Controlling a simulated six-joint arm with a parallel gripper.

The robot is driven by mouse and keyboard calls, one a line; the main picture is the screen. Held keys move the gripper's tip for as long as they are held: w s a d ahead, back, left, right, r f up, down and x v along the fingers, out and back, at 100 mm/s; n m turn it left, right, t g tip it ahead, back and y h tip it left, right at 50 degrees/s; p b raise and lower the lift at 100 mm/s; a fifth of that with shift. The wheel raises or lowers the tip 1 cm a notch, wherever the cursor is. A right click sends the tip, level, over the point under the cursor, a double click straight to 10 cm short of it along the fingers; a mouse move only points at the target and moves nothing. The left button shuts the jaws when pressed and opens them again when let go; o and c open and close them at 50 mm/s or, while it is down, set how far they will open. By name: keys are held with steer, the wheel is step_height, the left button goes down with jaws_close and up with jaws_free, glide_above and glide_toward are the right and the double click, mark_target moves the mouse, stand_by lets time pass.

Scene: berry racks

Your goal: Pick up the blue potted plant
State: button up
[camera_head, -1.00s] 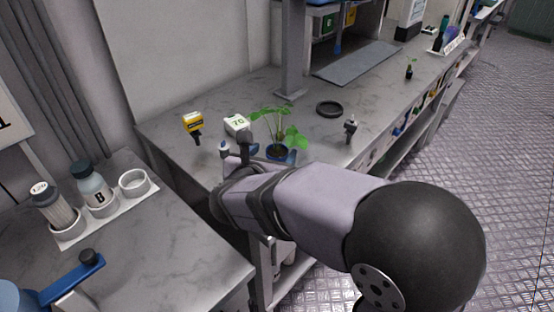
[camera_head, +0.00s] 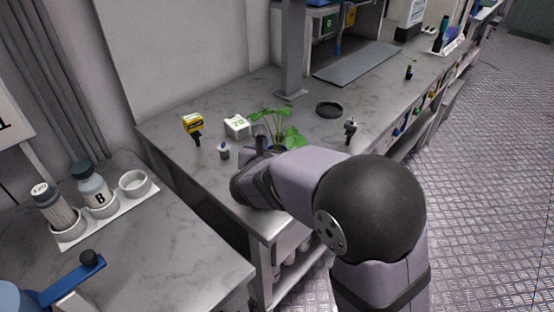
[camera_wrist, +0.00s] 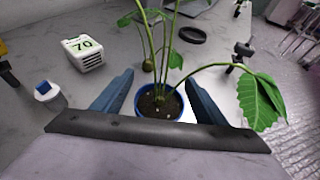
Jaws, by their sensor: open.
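The blue potted plant is a small blue pot (camera_wrist: 180,113) with dark soil and tall green stems and leaves. It stands upright on the grey counter in the wrist view. My gripper (camera_wrist: 160,92) is open, with one blue-grey finger on each side of the pot. I cannot tell whether the fingers touch it. In the head view the plant's leaves (camera_head: 276,124) rise above my arm, and the pot is mostly hidden behind the arm.
A white box marked 70 (camera_head: 236,125), a yellow tool (camera_head: 193,125) and a small blue-topped container (camera_head: 224,151) stand to the left. A black ring (camera_head: 329,109) and a dark tool (camera_head: 350,131) lie to the right. A grey post (camera_head: 292,50) rises behind.

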steer(key=c, duration=1.2)
steer(key=shift+o, duration=0.2)
step_height(320, 180, up, 10)
steer(key=p, duration=0.2)
